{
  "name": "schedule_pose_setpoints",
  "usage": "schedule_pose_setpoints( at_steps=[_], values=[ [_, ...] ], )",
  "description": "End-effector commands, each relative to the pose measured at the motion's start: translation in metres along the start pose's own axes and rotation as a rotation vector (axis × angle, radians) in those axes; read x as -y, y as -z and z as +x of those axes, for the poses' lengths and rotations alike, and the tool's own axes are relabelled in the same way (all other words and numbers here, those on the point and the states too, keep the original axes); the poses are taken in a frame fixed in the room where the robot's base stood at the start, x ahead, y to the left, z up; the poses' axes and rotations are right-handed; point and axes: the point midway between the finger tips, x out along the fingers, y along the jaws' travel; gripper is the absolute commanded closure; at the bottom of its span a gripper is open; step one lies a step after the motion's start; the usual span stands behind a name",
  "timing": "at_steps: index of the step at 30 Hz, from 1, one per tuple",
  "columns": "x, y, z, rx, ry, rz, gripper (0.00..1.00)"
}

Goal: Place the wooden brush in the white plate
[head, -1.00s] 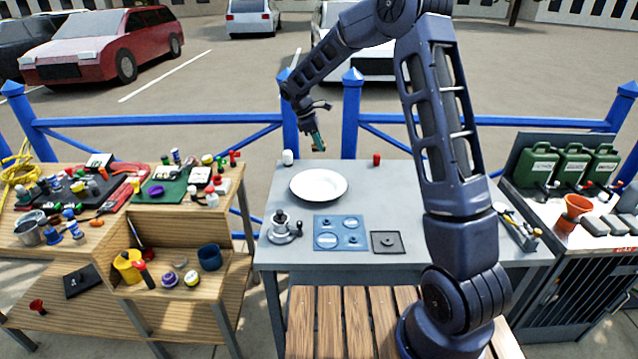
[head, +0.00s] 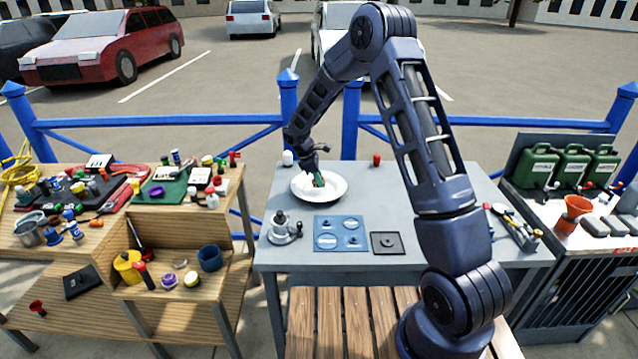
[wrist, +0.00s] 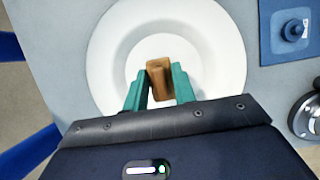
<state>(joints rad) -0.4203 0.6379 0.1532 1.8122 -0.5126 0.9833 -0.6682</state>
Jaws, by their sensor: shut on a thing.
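The white plate (head: 336,190) lies on the grey table, and it fills much of the wrist view (wrist: 215,55). My gripper (head: 318,181) is down over the plate's middle. In the wrist view, its green fingers (wrist: 160,84) are shut on the wooden brush (wrist: 158,66), a brown block between the fingertips. The brush appears over the plate's centre. I cannot tell whether it touches the plate. In the head view the brush is mostly hidden by the gripper.
A blue panel (head: 338,222), a grey metal device (head: 283,228) and a dark square plate (head: 388,243) lie in front of the white plate. A white jar (head: 288,158) and a red item (head: 376,159) stand at the table's back.

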Motion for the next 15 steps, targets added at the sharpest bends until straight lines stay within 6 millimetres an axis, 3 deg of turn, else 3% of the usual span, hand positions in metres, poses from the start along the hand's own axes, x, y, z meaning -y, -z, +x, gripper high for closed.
schedule_pose_setpoints(
  at_steps=[4, 15],
  values=[
    [0.0, 0.007, 0.017, 0.0, 0.001, 0.001, 0.96],
    [0.0, 0.008, 0.021, 0.0, 0.0, 0.001, 0.96]
  ],
)
